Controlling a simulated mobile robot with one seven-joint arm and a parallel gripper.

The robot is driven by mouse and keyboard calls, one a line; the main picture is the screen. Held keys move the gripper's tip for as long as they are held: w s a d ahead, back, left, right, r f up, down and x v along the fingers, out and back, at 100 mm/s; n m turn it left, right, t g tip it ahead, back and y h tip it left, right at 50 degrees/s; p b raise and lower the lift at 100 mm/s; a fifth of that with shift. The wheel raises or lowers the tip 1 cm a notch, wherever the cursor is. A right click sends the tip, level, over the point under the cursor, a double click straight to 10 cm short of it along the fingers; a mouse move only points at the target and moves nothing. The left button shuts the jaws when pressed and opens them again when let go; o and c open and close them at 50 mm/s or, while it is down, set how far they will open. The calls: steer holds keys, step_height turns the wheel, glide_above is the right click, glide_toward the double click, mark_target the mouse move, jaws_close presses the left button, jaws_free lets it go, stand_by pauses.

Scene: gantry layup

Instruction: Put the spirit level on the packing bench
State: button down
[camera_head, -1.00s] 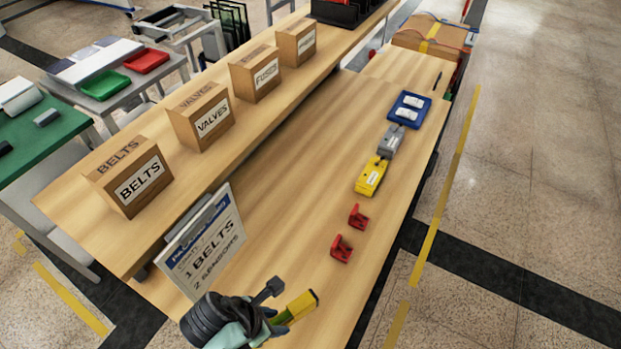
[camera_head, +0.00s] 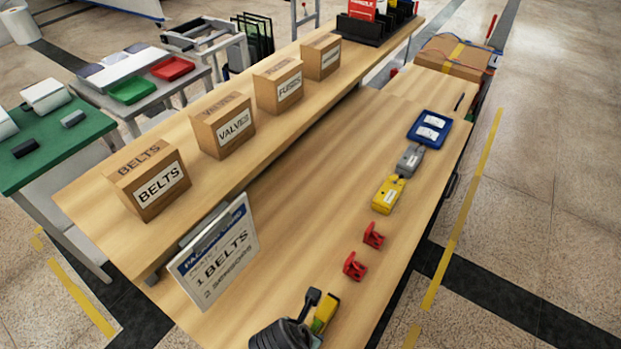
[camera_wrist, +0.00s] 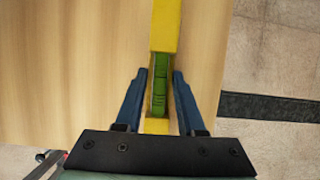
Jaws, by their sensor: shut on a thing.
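The spirit level is a yellow bar with a green middle (camera_wrist: 158,85). In the wrist view it runs lengthwise between the two blue fingers of my gripper (camera_wrist: 159,78), which are shut on it. In the head view the yellow end of the level (camera_head: 326,308) shows at the bottom, beside my dark wrist, which hides the rest. The packing bench (camera_head: 310,235) is a long wooden table with a raised shelf. The level is over the near part of its top. I cannot tell whether it touches the wood.
Two red brackets (camera_head: 373,235), a yellow device (camera_head: 388,195), a grey device (camera_head: 410,159) and a blue tray (camera_head: 430,128) line the bench's right side. A sign (camera_head: 217,252) hangs at the shelf's near end. Several cardboard boxes (camera_head: 160,180) stand on the shelf. The bench's middle is clear.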

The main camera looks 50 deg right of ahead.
steer(key=shift+f, duration=1.05)
steer(key=shift+f, duration=0.1)
steer(key=c, duration=0.5)
jaws_free()
steer(key=v, duration=1.2)
steer(key=shift+p, duration=0.4)
